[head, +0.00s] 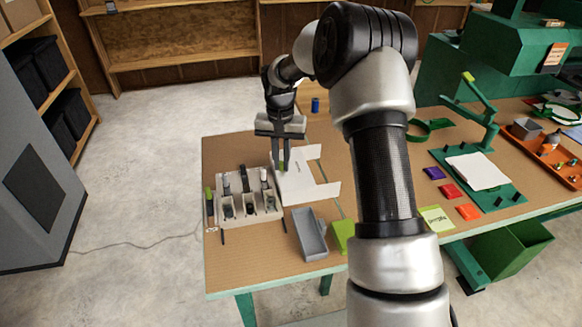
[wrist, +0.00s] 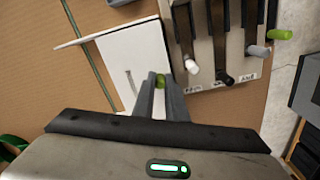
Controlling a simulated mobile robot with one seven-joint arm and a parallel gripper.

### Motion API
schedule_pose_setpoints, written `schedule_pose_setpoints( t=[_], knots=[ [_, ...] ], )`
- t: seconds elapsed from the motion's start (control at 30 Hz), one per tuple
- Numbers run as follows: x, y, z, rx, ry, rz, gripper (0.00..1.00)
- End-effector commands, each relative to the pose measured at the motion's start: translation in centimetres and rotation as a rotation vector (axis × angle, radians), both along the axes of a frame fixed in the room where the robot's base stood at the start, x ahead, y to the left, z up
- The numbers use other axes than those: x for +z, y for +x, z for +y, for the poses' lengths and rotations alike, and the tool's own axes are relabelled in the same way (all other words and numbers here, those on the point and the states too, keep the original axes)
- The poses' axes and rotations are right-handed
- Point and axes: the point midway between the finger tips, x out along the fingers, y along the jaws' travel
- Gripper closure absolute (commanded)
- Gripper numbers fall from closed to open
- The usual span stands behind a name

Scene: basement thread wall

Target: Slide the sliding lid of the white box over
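The white box (head: 322,191) lies on the brown table, right of the rack of tools. Its flat white top with a short grey slot or mark also shows in the wrist view (wrist: 132,62); I cannot tell exactly where the lid ends. A small green knob (wrist: 160,82) stands at the white top's edge nearest the rack. My gripper (head: 283,168) points down at this edge. In the wrist view its fingers (wrist: 161,84) are close together, one on each side of the knob, and appear shut on it. The fingers hide the knob's lower part.
A grey tray (head: 309,234) and a lime green block (head: 342,235) lie in front. A blue cylinder (head: 315,105) stands behind. Bare table lies at the front left.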

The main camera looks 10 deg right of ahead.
Motion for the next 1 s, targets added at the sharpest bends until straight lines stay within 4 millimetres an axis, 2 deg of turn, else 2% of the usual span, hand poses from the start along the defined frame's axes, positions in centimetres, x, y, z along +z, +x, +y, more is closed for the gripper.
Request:
schedule_pose_setpoints(
  t=[0.27,1.0],
  knots=[
    [0.0,0.0,-0.5,-0.001,0.000,0.001,1.00],
    [0.0,-0.1,-5.0,-0.002,0.000,0.002,1.00]
  ],
)
